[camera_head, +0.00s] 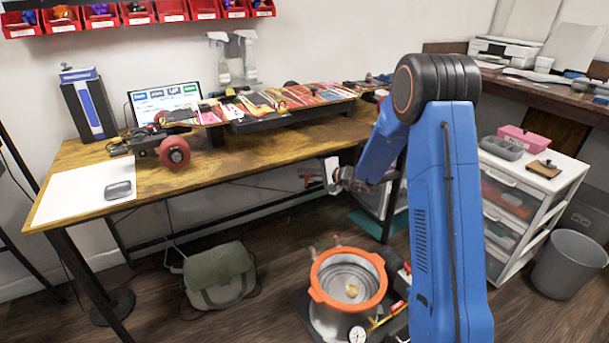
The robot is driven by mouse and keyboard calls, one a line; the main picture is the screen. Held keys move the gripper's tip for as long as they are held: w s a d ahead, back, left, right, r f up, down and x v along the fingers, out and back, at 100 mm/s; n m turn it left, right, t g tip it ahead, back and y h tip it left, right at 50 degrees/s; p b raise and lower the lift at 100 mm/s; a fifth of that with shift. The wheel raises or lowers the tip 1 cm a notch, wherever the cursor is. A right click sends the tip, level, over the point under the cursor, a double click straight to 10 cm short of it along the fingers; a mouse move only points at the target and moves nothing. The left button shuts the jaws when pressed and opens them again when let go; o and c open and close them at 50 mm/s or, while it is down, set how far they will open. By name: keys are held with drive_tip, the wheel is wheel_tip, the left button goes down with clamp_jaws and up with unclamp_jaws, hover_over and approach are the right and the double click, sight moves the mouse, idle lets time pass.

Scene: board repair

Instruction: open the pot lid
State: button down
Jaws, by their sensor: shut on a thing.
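A silver pot (336,318) with a wide orange rim (319,288) stands low on the right of centre, in front of the bench. Its round inside shows, with a small gold-coloured spot in the middle; I see no opaque lid over it. My gripper (334,178) is above and behind the pot in the picture, well apart from it, beside the bench's front edge. It is shut on a small pale thing, seen nearly edge-on, with reddish bits to its left. This may be the pot lid, but it is too small to be sure.
A gauge (357,334) and a pump (395,318) sit close by the pot. The wooden bench (240,160) carries a skateboard (270,107). A green bag (219,275) lies on the floor to the left. A white drawer unit (530,200) and a grey bin (569,265) stand right.

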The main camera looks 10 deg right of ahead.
sight(310, 175)
drive_tip(key=s, duration=0.1)
drive_tip(key=s+d+r, duration=0.1)
drive_tip(key=s, duration=0.1)
drive_tip(key=s+d+r, duration=0.1)
drive_tip(key=shift+s, duration=0.3)
drive_tip(key=shift+r, duration=0.15)
drive_tip(key=c, duration=2.1)
unclamp_jaws()
drive_tip(key=shift+s, duration=0.1)
